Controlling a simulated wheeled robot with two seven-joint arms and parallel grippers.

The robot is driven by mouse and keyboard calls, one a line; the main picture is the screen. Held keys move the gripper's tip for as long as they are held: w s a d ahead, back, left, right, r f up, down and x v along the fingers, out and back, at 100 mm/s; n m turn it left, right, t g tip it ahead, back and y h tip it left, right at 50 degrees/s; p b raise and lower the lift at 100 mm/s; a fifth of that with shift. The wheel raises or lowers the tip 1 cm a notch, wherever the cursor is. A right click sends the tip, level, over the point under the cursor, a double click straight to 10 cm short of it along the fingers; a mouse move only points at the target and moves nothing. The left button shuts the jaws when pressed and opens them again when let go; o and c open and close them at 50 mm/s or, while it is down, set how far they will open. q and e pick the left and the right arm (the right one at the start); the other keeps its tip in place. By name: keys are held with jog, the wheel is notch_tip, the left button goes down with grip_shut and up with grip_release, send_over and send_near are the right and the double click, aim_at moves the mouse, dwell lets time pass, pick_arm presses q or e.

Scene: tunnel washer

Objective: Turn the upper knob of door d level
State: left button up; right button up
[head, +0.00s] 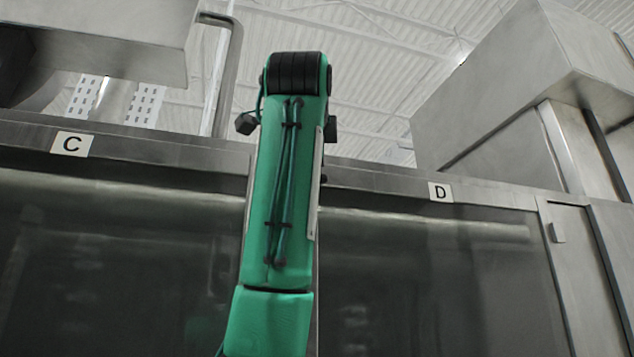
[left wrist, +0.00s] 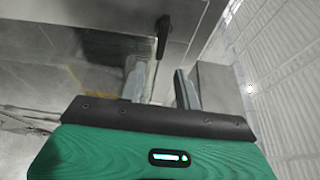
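A black knob (left wrist: 163,32) with a lever-like shape sits on the grey metal face in the left wrist view, its long part running down the picture, slightly tilted. My left gripper (left wrist: 160,74) is open and empty, its two fingers apart below the knob and not around it. In the head view, door D (head: 430,285) is a dark glossy panel under a white "D" label (head: 440,192). A green arm of mine covers the left edge of door D. No gripper fingers show in the head view, and my right gripper is not in view.
Door C (head: 110,265) lies left of the arm under a "C" label (head: 72,144). A metal frame rail (head: 380,184) runs above the doors. A narrow metal panel (head: 585,290) with a small latch stands right of door D. Large metal housings (head: 530,90) rise above.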

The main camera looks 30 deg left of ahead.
pick_arm(q)
jog(key=b+v, duration=0.1)
jog(key=v, duration=0.3)
jog(key=shift+f, duration=0.1)
dwell(0.6)
